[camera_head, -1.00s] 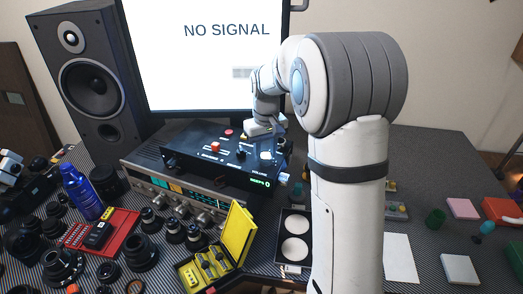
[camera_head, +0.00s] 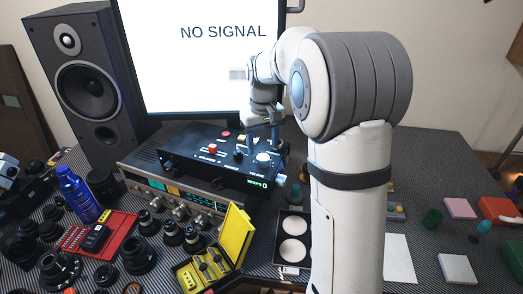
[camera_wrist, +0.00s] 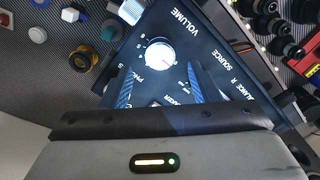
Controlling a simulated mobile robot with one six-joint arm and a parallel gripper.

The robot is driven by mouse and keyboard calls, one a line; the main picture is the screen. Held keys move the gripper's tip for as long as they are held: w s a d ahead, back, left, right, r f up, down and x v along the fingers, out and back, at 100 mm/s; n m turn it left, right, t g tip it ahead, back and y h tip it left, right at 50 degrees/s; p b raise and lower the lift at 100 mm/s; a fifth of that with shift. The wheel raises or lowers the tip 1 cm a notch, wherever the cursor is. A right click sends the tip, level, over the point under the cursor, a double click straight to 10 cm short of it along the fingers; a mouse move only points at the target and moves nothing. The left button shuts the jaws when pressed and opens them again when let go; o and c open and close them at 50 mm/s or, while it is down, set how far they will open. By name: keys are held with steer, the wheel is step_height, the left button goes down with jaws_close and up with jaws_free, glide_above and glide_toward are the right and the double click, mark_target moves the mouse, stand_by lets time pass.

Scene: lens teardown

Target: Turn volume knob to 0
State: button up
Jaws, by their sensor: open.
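The white round volume knob (camera_head: 263,157) sits at the right end of the black control box (camera_head: 190,160). In the wrist view the knob (camera_wrist: 160,56) shows bright, below the word VOLUME, with its marker on its right side. My gripper (camera_wrist: 157,72) is open, with a blue-grey finger to the lower left and another to the lower right of the knob. The fingers look apart from the knob. In the head view my gripper (camera_head: 262,138) points down just above and behind the knob.
A red button (camera_head: 213,149) and dark knobs share the box top. A green display (camera_head: 258,183) on its front ends in 0. The box rests on a silver receiver (camera_head: 150,182). The monitor (camera_head: 200,60) stands close behind. A yellow case (camera_head: 235,235) lies in front.

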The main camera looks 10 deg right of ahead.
mark_target(263, 157)
steer(key=shift+r, duration=2.15)
steer(key=shift+s+r, duration=0.1)
steer(key=shift+s, duration=0.2)
steer(key=s+f+m+t, duration=0.1)
steer(key=s+f, duration=0.1)
steer(key=s, duration=1.1)
steer(key=s+f+m+t, duration=0.1)
steer(key=s+f, duration=0.1)
steer(key=s, duration=1)
steer(key=shift+s+a+f+t, duration=0.3)
steer(key=shift+s, duration=0.1)
steer(key=shift+c, duration=0.6)
